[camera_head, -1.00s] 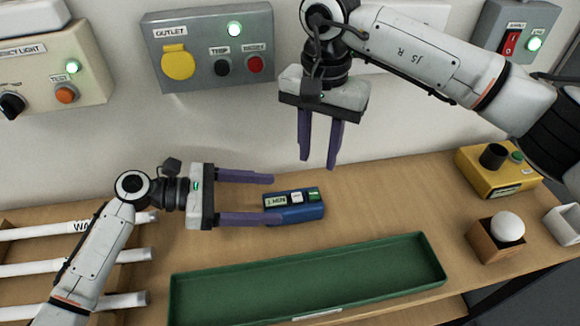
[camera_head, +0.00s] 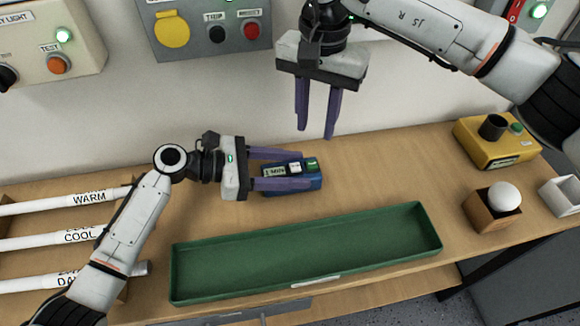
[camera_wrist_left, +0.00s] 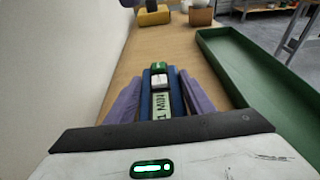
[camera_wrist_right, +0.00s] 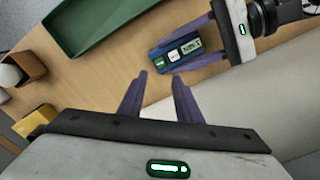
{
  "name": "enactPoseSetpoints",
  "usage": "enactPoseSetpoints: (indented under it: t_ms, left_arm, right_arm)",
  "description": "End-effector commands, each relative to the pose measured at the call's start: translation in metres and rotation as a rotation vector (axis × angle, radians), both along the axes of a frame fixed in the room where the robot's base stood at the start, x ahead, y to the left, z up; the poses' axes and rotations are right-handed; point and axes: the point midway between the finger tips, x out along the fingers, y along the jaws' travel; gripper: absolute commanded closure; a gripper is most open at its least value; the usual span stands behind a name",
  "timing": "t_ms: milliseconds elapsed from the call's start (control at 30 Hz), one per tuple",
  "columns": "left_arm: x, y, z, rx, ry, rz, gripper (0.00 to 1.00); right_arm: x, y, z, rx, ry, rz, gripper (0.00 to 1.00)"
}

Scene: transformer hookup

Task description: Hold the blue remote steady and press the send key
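The blue remote (camera_head: 303,183) lies on the wooden table, with a pale label, a white key and a green key on top. It also shows in the left wrist view (camera_wrist_left: 161,87) and the right wrist view (camera_wrist_right: 177,54). My left gripper (camera_head: 306,169) is low, with one finger along each long side of the remote. The fingers look very close to its sides; I cannot tell if they touch. The green key (camera_head: 312,163) is at the far end from my left palm. My right gripper (camera_head: 316,134) is open and empty, pointing down above and behind the remote.
A long green tray (camera_head: 310,280) lies in front of the remote. White tubes (camera_head: 70,201) lie in a rack at left. Panels hang on the wall behind.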

Motion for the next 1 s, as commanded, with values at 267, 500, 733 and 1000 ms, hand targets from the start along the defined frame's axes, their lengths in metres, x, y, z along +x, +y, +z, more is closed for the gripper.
enactPoseSetpoints:
  t_ms: [267,500,733,1000]
  left_arm:
    - [0.0,0.0003,0.0002,0.0,0.0,0.0,0.78]
    - [0.0,0.0003,0.0003,0.0,0.0,0.0,0.78]
    - [0.0001,0.0003,0.0004,-0.001,0.0,0.0,0.78]
    - [0.0001,0.0003,0.0005,-0.001,0.0,0.001,0.78]
  right_arm:
    - [0.0,0.0,0.0,0.0,0.0,0.0,0.96]
    - [0.0001,0.0,0.0,0.0,0.0,0.0,1.0]
    - [0.0,0.0,0.0001,0.0,0.0,0.0,1.0]
    - [0.0,0.0,0.0001,0.0,0.0,0.0,1.0]
